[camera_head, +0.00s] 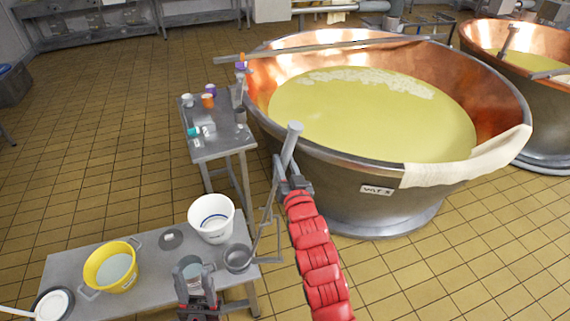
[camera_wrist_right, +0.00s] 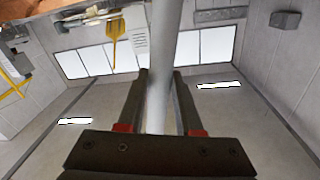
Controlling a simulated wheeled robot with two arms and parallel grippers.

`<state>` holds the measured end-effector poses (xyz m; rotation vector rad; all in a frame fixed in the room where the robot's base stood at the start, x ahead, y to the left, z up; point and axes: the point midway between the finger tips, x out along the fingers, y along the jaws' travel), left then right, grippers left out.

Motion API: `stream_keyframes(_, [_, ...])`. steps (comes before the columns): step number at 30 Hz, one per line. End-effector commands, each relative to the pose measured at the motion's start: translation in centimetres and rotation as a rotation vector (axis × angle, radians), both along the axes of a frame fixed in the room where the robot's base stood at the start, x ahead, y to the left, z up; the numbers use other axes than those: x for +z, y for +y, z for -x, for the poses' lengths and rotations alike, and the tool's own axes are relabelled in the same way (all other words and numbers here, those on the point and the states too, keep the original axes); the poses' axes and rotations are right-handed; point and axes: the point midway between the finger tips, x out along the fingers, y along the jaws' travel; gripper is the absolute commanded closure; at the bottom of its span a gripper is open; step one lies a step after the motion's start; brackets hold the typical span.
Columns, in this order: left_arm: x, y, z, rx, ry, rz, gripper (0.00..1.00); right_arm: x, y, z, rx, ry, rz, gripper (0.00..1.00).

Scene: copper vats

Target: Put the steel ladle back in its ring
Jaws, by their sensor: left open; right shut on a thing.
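My right gripper (camera_head: 293,182) is shut on a grey steel rod, which I take to be the handle of the steel ladle (camera_head: 291,145). The handle rises above the gripper, tilted slightly. In the right wrist view the rod (camera_wrist_right: 160,70) stands between the two fingers. A round steel bowl (camera_head: 238,258) sits low at the bench's right end. I cannot tell whether it is the ladle's bowl. A small grey round piece (camera_head: 171,238) lies on the bench; I cannot tell if it is the ring. My left gripper (camera_head: 194,280) is open over the bench, near a pale cup-like thing.
The steel bench (camera_head: 75,262) carries a yellow tub (camera_head: 112,266), a white bucket (camera_head: 211,218) and a white dish (camera_head: 52,304). A small side table (camera_head: 215,148) with cups stands beside the copper vat (camera_head: 500,105). A cloth (camera_head: 470,165) hangs over the vat's rim. Tiled floor is free at left.

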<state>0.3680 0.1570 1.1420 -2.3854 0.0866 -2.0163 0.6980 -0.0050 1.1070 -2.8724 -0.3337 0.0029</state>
Motion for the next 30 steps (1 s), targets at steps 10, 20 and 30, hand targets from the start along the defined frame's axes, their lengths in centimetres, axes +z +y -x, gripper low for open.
stream_keyframes(10, [0.0,0.0,0.0,0.000,0.000,0.000,0.53,0.1,0.0,0.0,0.000,-0.001,0.000,0.31])
stream_keyframes(20, [-0.1,0.0,0.0,0.000,0.000,0.000,0.53,0.0,0.0,0.2,0.000,0.000,0.001,0.31])
stream_keyframes(30, [-2.2,0.0,0.0,0.000,0.000,0.000,0.53,-0.5,-1.1,4.8,0.001,-0.002,-0.001,0.31])
